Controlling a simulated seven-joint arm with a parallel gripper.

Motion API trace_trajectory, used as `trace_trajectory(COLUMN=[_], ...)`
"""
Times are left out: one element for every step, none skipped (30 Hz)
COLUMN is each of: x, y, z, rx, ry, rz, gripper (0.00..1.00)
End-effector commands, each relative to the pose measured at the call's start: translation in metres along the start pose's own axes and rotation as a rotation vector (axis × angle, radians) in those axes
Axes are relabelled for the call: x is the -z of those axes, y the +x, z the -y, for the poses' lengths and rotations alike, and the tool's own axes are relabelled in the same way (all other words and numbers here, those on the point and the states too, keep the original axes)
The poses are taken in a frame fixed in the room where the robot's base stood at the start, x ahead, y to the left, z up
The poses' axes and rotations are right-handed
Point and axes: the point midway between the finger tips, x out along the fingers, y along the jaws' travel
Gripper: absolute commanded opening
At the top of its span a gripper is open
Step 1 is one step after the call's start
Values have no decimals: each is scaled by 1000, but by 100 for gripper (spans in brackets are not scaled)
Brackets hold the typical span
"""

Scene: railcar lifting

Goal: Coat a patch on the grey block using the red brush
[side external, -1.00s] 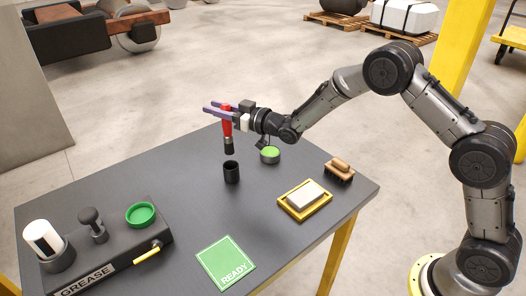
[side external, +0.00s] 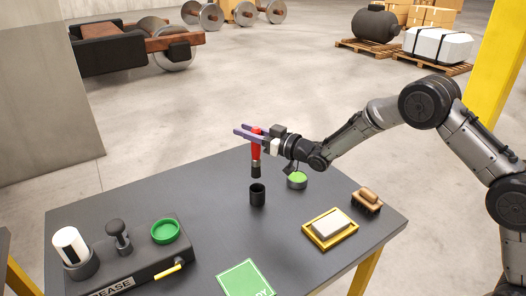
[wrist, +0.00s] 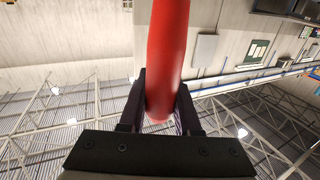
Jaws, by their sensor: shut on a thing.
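My gripper (side external: 250,136) is shut on the red brush (side external: 256,148) by its handle. The brush hangs upright with its dark bristles down, just above a black cup (side external: 257,196) on the table and apart from it. In the wrist view the red handle (wrist: 167,60) stands between the two fingers (wrist: 160,100); the bristles are out of that view. A pale, off-white block (side external: 331,225) sits in a yellow tray (side external: 345,236) to the right of the cup; no other block on the table shows that could be the grey one.
A tin with green contents (side external: 297,180) stands behind the cup. A wooden-handled brush (side external: 366,201) lies at the right edge. A dark grease unit (side external: 140,262) with a green dish (side external: 165,231) fills the left front. A green card (side external: 243,281) lies near the front edge.

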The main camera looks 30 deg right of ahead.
Motion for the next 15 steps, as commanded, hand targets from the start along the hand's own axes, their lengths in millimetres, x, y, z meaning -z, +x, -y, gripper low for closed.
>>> trace_trajectory(x=[2, 3, 4, 4, 4, 4, 4, 4, 4, 4, 3, 2, 2, 1, -1], y=[1, 1, 1, 0, -1, -3, -4, -6, -10, -13, -16, -21, -25, -28, -34], z=[4, 5, 7, 6, 3, -3, -9, -15, -26, -34, -43, -54, -64, -73, -86], rx=[18, 28, 44, 53, 60, 70, 75, 80, 83, 85, 84, 85, 80, 77, 69], ry=[3, 5, 8, 9, 9, 10, 10, 11, 9, 8, 5, 4, 2, -1, -5], rz=[-6, -9, -11, -13, -14, -15, -17, -18, -18, -17, -15, -14, -13, -11, -7], gripper=[0, 0, 0, 0, 0, 0, 0, 0, 0, 0, 0, 0, 0, 0, 0])
